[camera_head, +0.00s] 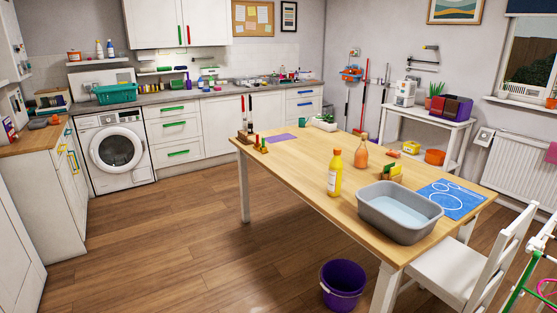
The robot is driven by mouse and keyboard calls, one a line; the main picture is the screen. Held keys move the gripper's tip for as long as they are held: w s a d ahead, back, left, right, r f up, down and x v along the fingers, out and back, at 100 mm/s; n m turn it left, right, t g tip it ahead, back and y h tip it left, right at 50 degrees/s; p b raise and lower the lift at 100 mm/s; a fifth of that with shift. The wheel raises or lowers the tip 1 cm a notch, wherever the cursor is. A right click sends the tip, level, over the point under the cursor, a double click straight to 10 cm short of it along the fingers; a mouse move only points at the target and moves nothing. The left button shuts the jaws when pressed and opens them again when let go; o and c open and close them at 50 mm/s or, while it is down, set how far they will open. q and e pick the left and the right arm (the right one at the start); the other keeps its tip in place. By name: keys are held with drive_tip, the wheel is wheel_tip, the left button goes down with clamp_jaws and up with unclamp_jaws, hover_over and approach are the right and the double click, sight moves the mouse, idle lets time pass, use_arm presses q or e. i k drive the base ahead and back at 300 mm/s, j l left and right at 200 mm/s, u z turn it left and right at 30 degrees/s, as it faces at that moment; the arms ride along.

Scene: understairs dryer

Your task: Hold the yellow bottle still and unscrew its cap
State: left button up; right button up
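The yellow bottle (334,176) stands upright on the wooden table (300,160), towards its front edge and left of a grey basin. Its cap (337,152) is orange and sits on top of the bottle. Neither of my grippers shows in the head view, so nothing of mine is seen near the bottle.
On the table, the grey basin (399,230) holds water, an orange bottle (361,152) stands behind the yellow one, and a blue mat (462,204) lies to the right. A purple bucket (343,284) and white chair (463,268) stand in front. The floor at left is clear.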

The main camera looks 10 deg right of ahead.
sight(335, 168)
drive_tip(key=i+z, duration=0.15)
drive_tip(key=i, duration=0.3)
drive_tip(key=i+j+z, duration=0.15)
drive_tip(key=i, duration=0.3)
drive_tip(key=i+j+z, duration=0.2)
drive_tip(key=i, duration=0.25)
drive_tip(key=i+j+z, duration=0.15)
drive_tip(key=i, duration=0.3)
